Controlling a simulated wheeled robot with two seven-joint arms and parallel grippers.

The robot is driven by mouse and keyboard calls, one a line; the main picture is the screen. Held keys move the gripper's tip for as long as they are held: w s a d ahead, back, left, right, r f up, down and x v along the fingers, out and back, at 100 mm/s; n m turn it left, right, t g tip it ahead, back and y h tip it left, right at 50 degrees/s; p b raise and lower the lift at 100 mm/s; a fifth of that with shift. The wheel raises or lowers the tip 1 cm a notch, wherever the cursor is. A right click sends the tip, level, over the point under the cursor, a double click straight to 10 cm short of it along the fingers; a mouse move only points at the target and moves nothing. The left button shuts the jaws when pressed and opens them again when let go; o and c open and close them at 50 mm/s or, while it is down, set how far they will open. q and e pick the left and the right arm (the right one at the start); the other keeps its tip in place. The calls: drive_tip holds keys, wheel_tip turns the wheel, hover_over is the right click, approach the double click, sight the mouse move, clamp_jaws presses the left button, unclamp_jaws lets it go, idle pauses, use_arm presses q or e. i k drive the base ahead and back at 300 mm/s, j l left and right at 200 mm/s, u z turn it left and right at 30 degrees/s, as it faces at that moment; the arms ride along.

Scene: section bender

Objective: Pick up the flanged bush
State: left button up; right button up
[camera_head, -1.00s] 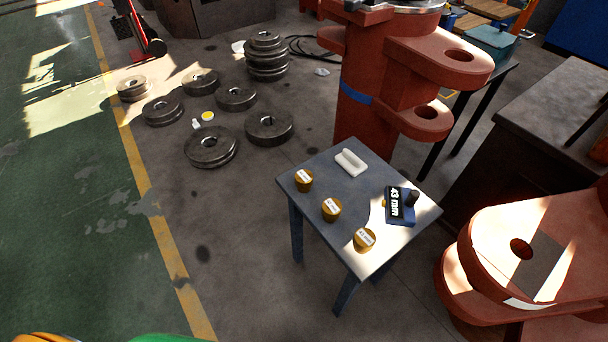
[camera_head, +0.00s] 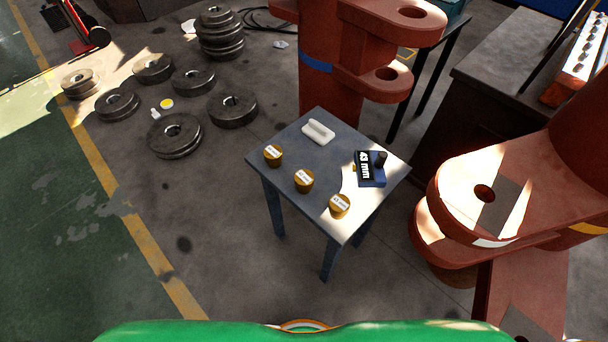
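Three brass-coloured round bushes stand on a small blue-grey table (camera_head: 282,148): a left one (camera_head: 272,155), a middle one (camera_head: 304,181) and a right one (camera_head: 340,205). Each has a white label on top, too small to read surely. Their flanges are hard to make out. A dark blue block with a black knob and a "43 mm" display (camera_head: 372,168) sits on the table's right side. A white piece with a raised ridge (camera_head: 318,131) lies near the back corner. Neither of my grippers is in view.
A red-brown machine column with lugs (camera_head: 330,70) stands right behind the table. Another large red-brown machine part (camera_head: 500,190) is close on the right. Several dark steel rings (camera_head: 175,133) lie on the floor at left. Floor in front of the table is clear.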

sight(339, 206)
drive_tip(key=i+l+z, duration=0.1)
drive_tip(key=z, duration=1.4)
drive_tip(key=j+u, duration=0.15)
drive_tip(key=u, duration=0.85)
drive_tip(key=j+u, duration=0.15)
drive_tip(key=j, duration=0.3)
